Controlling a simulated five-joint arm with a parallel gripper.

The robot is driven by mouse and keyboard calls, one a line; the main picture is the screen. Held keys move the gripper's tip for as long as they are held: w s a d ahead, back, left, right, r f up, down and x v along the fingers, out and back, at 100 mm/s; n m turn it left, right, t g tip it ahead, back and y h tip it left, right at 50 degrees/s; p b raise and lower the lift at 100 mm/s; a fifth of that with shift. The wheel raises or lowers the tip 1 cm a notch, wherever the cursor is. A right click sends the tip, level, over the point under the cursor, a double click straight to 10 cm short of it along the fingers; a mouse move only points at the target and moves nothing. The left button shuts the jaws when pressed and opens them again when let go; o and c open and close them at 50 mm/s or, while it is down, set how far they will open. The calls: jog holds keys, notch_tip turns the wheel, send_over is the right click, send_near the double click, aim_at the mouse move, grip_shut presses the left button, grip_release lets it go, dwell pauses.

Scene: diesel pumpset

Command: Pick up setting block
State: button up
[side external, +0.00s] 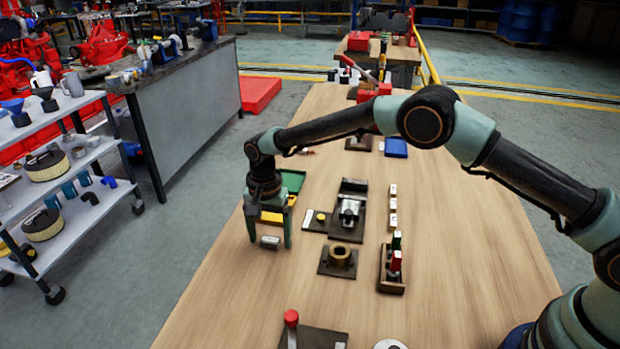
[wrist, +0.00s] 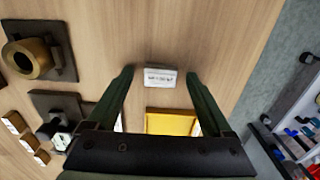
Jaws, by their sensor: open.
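A small grey block with a white, printed face (side external: 270,241), which looks like the setting block, lies on the wooden table. In the wrist view the block (wrist: 161,77) sits between the fingertips, with a gap on both sides. The print is too small to read. My gripper (side external: 269,238) is open and points down over the block, one finger to each side. In the wrist view the gripper (wrist: 159,74) holds nothing.
A brass ring on a dark plate (side external: 338,260) and a dark fixture (side external: 348,212) stand to the right. A yellow-and-green tray (side external: 292,183) is just behind my gripper. The table's left edge is close.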

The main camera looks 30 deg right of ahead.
aim_at(270, 239)
jog(key=shift+f, duration=0.1)
jog(key=shift+c, duration=0.3)
grip_shut()
jog(key=shift+r, duration=0.2)
notch_tip(270, 239, up, 20)
jog(key=shift+f, duration=0.15)
